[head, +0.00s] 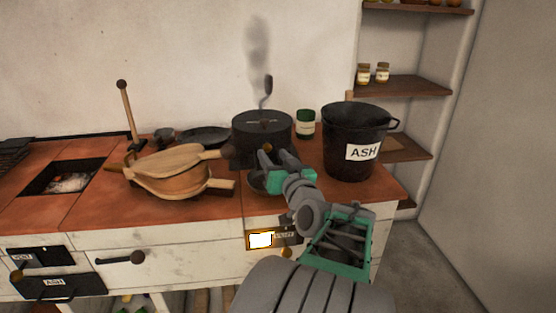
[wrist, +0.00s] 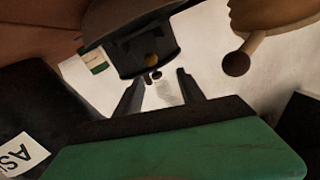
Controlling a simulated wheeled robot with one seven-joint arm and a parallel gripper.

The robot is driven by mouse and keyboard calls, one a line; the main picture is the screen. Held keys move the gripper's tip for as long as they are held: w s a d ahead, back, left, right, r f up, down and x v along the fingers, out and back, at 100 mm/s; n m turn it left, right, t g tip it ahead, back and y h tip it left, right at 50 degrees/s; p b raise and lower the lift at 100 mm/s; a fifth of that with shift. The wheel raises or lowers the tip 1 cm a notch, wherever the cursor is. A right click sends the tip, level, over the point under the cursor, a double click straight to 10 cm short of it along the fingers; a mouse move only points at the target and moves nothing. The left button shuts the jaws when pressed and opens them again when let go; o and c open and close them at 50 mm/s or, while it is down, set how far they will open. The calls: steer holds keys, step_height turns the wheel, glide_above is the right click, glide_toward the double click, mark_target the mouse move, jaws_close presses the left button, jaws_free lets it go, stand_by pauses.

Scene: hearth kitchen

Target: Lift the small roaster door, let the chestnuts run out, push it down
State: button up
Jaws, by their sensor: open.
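The black drum roaster (head: 262,125), with a crank on top and smoke rising above it, stands at the back of the counter. In the wrist view the roaster (wrist: 112,20) shows a dark front part, where the small door (wrist: 135,60) seems to be, with a brass-coloured knob (wrist: 151,60). Whether the door is raised is unclear. My gripper (head: 266,158) is in front of the roaster; in the wrist view its open fingers (wrist: 161,76) point at the knob with nothing between them. A dark dish (head: 258,187) is partly hidden below my gripper. I cannot make out any chestnuts.
Wooden bellows (head: 170,172) lie left of the roaster. A fire opening (head: 68,178) is at the far left.

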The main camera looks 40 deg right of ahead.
mark_target(269, 149)
steer(key=shift+s+d+f, duration=0.2)
steer(key=shift+s+f, duration=0.05)
steer(key=shift+f, duration=0.15)
steer(key=shift+s+d+f, duration=0.15)
steer(key=shift+s+f, duration=0.05)
steer(key=shift+f, duration=0.2)
steer(key=shift+w+d+f, duration=0.1)
steer(key=shift+w+d, duration=0.05)
steer(key=shift+w, duration=0.1)
steer(key=b+x, duration=0.1)
steer(key=x, duration=0.6)
steer(key=shift+w, duration=0.1)
steer(key=shift+c, duration=0.6)
jaws_close()
